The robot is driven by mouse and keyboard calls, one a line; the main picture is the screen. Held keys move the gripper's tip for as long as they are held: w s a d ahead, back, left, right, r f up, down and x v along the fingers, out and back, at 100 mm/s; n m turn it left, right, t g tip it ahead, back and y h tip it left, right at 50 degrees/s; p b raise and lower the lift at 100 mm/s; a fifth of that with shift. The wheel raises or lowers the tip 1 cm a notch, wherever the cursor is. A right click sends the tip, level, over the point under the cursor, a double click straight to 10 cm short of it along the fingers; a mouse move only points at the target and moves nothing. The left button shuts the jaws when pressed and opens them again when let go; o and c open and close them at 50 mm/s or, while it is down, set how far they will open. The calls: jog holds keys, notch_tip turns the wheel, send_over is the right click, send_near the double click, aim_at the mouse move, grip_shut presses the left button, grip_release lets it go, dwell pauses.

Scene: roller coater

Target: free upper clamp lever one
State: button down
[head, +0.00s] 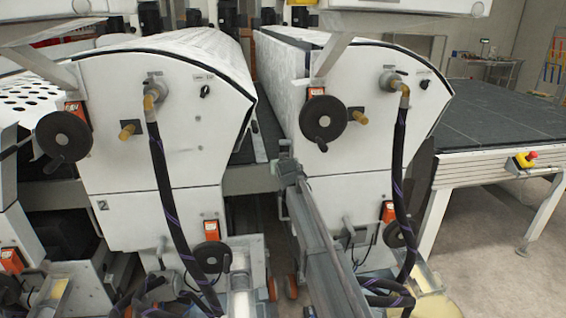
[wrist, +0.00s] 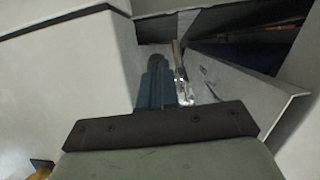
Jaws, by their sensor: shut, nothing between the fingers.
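My gripper (head: 287,150) is in the gap between the two white roller housings in the head view, near the left edge of the right housing. In the wrist view its dark fingers (wrist: 157,62) are together, with nothing held between them. A thin shiny metal piece (wrist: 179,70) stands just right of the fingers; I cannot tell whether they touch or whether it is a lever. Brass-coloured handles stick out of the left housing (head: 130,129) and the right housing (head: 326,136). No label shows which part is upper clamp lever one.
The left housing (head: 150,170) and right housing (head: 350,185) stand close on both sides. Black handwheels (head: 64,136) (head: 323,118) and dark hoses (head: 163,190) (head: 397,165) project from their fronts. A dark-topped table (head: 500,115) with a red stop button (head: 525,158) stands at right.

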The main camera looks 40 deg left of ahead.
jog(key=shift+w+a+f, duration=0.85)
jog(key=shift+f, duration=0.15)
jog(key=shift+w+a, duration=0.1)
dwell(0.3)
jog(key=s+d, duration=0.9)
jog(key=s, duration=0.2)
jog(key=shift+f, duration=0.2)
